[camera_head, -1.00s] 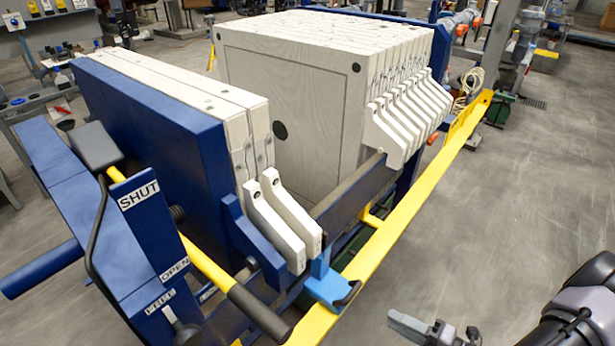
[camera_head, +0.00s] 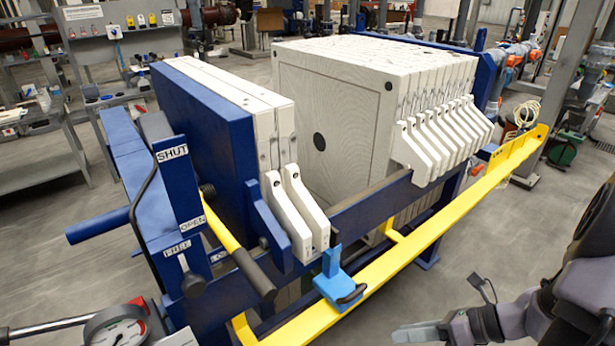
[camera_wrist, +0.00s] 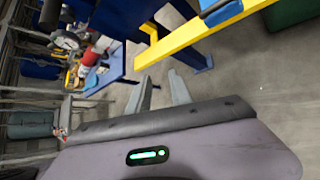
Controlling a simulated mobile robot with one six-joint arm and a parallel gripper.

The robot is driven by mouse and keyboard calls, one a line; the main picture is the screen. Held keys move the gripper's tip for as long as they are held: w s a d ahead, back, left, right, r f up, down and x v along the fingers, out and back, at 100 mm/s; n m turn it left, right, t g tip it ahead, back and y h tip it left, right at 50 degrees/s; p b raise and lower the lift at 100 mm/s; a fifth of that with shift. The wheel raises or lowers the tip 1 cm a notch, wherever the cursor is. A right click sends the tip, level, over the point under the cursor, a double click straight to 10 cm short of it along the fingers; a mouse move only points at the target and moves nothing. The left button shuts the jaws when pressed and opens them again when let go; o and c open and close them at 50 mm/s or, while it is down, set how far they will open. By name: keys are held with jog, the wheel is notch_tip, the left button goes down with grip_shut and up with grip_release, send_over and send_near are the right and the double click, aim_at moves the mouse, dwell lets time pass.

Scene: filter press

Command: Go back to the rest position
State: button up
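The filter press has a stack of white plates (camera_head: 330,115) at the back. Two white plates (camera_head: 285,130) stand against the blue end plate (camera_head: 215,130), with a gap between them and the stack.
A yellow rail (camera_head: 440,225) runs along the near side, with a blue carriage (camera_head: 335,283) on it. A lever (camera_head: 240,258) stands by the SHUT/OPEN panel (camera_head: 178,200). A gauge (camera_head: 118,328) is at bottom left.

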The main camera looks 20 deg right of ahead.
jog(key=s+a+r+n+h+b, duration=0.1)
jog(key=s+a+r+n+h, duration=0.1)
jog(key=a+r+n, duration=0.6)
jog(key=s+a+r+n+h+b, duration=0.1)
jog(key=a+r+n+h, duration=0.4)
jog(key=n, duration=1.6)
jog(key=a+r, duration=0.3)
jog(key=a, duration=0.4)
jog(key=shift+s+a+r+b, duration=0.3)
jog(key=shift+s+r, duration=0.05)
jog(key=shift+s, duration=0.05)
